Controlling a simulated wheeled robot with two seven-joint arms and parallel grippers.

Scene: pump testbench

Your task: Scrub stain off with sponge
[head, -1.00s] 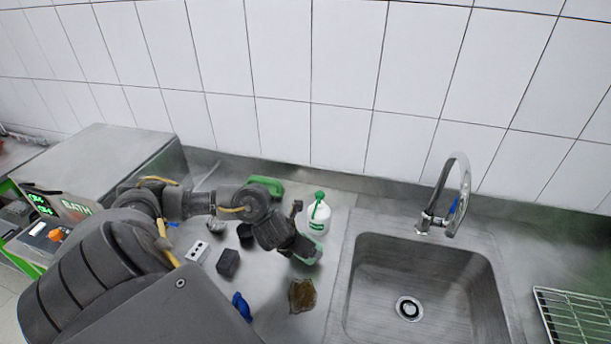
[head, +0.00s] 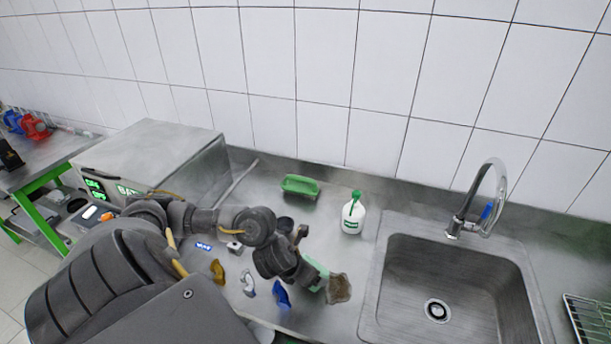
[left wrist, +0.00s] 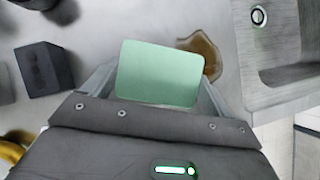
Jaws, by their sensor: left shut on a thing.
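My left gripper (left wrist: 155,100) is shut on a pale green sponge (left wrist: 160,72), which sits between its two fingers. In the head view the sponge (head: 316,272) shows as a green edge at the end of my left arm. A brown stain (head: 339,289) lies on the steel counter, left of the sink. It also shows in the left wrist view (left wrist: 209,50), just beyond the sponge's upper right corner and partly hidden by it. The sponge appears beside the stain; I cannot tell whether it touches the counter. My right gripper is not in view.
A steel sink (head: 436,262) with a tap (head: 473,195) is at the right. A white bottle with a green top (head: 353,214) and a green tray (head: 300,187) stand behind. A wire rack (head: 588,322) is far right.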

